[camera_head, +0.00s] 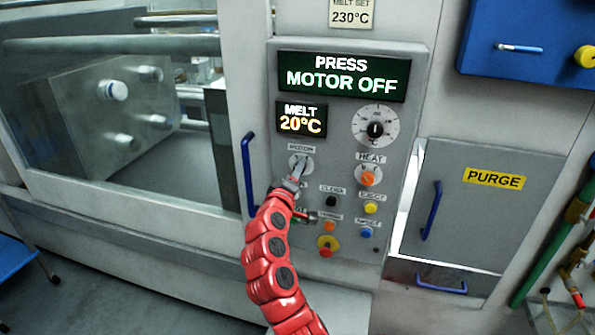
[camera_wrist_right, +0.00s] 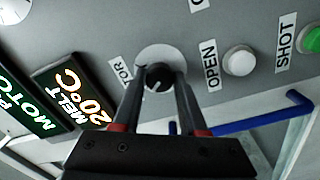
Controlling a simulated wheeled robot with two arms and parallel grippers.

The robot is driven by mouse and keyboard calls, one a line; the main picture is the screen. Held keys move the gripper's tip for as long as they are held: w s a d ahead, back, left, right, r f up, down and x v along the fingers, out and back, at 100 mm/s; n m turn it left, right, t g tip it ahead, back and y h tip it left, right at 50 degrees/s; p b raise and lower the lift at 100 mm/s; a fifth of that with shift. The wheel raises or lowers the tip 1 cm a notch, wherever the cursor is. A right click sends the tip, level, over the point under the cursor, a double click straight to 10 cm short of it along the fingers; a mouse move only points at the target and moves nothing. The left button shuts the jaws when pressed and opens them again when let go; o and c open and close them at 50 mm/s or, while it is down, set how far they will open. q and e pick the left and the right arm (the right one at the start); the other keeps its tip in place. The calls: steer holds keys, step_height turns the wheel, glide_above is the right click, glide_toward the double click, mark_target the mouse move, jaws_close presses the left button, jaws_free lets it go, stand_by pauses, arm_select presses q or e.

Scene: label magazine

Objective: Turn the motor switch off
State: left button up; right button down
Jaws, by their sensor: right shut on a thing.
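The motor switch (camera_wrist_right: 158,77) is a dark round knob on a pale round plate, under a label partly read as "TOR" in the right wrist view. In the head view its plate (camera_head: 301,160) sits below the "MOTOR" label on the grey control panel (camera_head: 342,185). My right gripper (camera_head: 298,174) reaches up to it from below on the red arm. In the wrist view its two fingers (camera_wrist_right: 160,88) are shut on the knob, one on each side. The display (camera_head: 342,77) reads "PRESS MOTOR OFF". My left gripper is not in view.
A melt display (camera_head: 301,119) reads 20°C. The heat knob (camera_head: 368,180) and several coloured buttons lie right of my gripper. A blue handle (camera_head: 248,174) stands left of the panel. The white button (camera_wrist_right: 239,61) labelled "OPEN" is beside the switch in the wrist view.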

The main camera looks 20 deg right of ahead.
steer(key=shift+f, duration=0.1)
steer(key=shift+c, duration=2.2)
jaws_free()
steer(key=shift+s+a, duration=0.1)
steer(key=shift+a, duration=0.05)
steer(key=b+v, duration=0.6)
steer(key=v, duration=1.1)
